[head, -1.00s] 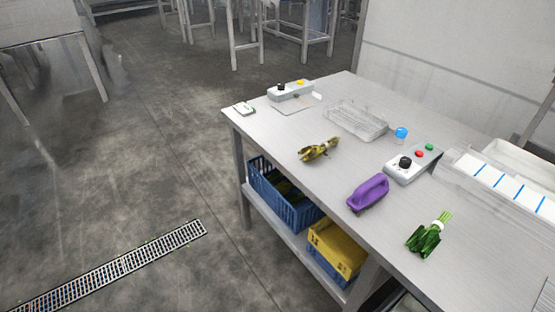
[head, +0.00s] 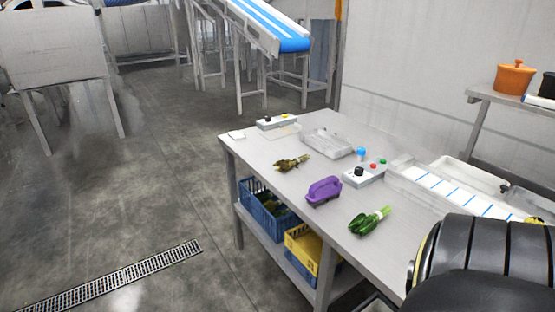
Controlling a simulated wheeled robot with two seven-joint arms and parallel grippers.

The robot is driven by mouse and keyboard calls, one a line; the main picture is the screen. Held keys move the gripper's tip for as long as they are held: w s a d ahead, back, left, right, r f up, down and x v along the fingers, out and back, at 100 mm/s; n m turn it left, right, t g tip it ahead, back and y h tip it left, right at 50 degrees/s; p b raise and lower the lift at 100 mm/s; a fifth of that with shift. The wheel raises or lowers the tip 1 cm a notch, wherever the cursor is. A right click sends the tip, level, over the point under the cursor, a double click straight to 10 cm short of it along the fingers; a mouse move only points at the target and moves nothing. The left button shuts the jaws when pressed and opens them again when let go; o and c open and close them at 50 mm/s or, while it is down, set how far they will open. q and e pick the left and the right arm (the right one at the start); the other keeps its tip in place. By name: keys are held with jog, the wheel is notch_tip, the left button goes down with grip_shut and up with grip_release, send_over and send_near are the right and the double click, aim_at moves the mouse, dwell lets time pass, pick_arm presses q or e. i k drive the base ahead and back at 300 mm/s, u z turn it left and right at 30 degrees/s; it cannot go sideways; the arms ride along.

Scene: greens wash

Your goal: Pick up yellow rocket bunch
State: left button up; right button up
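The yellow rocket bunch (head: 291,163), a small yellowish-brown bundle of leaves, lies on the grey metal table (head: 262,150) towards its left side. A green bunch with a pale tied end (head: 370,220) lies nearer the front, and a purple handled object (head: 324,190) stands between the two bunches. A black, ribbed part of my arm fills the lower right corner of the head view. Neither of my grippers shows.
A blue crate (head: 267,222) and a yellow crate (head: 303,253) sit on the shelf below. The floor left of the table is clear.

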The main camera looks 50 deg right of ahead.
aim_at(283, 165)
jog(key=z, duration=0.1)
jog(key=i, duration=1.7)
jog(key=z, duration=1.2)
jog(key=i, duration=1.2)
jog(key=z, duration=1.25)
